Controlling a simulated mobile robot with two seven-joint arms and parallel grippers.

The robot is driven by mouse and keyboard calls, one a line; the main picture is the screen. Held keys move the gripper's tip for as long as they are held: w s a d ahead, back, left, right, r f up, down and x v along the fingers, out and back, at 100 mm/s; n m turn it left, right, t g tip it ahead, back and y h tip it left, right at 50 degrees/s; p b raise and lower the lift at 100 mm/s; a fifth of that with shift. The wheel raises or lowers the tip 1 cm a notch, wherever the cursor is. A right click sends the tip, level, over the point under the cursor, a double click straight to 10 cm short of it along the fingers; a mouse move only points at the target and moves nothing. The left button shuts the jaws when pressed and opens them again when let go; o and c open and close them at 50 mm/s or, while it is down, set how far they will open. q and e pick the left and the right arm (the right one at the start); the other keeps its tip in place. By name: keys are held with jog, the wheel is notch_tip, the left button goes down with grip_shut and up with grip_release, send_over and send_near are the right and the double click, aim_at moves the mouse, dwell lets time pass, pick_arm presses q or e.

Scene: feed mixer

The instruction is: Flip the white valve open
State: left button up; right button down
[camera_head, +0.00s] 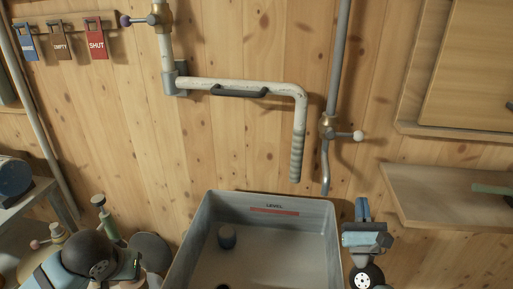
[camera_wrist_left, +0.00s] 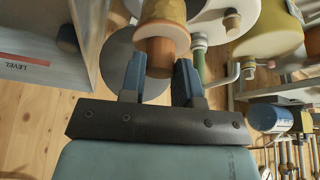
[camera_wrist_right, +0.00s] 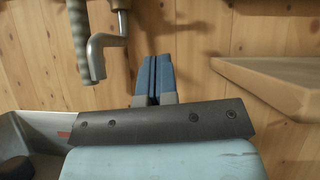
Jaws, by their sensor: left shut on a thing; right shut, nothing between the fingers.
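The white valve is a white ball-ended lever (camera_head: 358,135) on a brass body (camera_head: 327,122) of the thin grey pipe on the wall. Its lever points sideways to the right. My right gripper (camera_head: 363,207) is below it and apart from it, pointing up. In the right wrist view its blue fingers (camera_wrist_right: 153,78) are pressed together and empty; the pipe's bent grey outlet (camera_wrist_right: 100,45) is to their left. My left gripper (camera_wrist_left: 160,80) is shut on a copper-brown cylinder (camera_wrist_left: 163,55), seen in the left wrist view. In the head view its fingers are not clearly seen.
A grey tub (camera_head: 190,235) marked LEVEL stands below the pipes, with a dark cylinder (camera_head: 227,237) inside. A white pipe (camera_head: 255,86) ends in a ribbed spout above it. A wooden shelf (camera_head: 450,200) juts out at the right. A purple-knobbed valve (camera_head: 127,20) is upper left.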

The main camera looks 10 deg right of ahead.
aim_at(344, 134)
pick_arm(q)
jog(key=shift+r, duration=0.1)
pick_arm(e)
jog(key=shift+r, duration=0.1)
pick_arm(q)
jog(key=shift+r+p, duration=0.55)
jog(key=shift+p, duration=0.1)
jog(key=shift+r+p, duration=0.6)
jog(key=shift+r, duration=0.05)
pick_arm(e)
jog(key=s+r+x, duration=0.1)
jog(key=r+x, duration=0.1)
jog(key=x, duration=1)
jog(key=shift+a+r, duration=0.3)
jog(key=shift+r, duration=0.05)
pick_arm(q)
jog(key=shift+r, duration=0.1)
pick_arm(e)
jog(key=shift+r+n, duration=0.1)
jog(key=shift+n, duration=0.2)
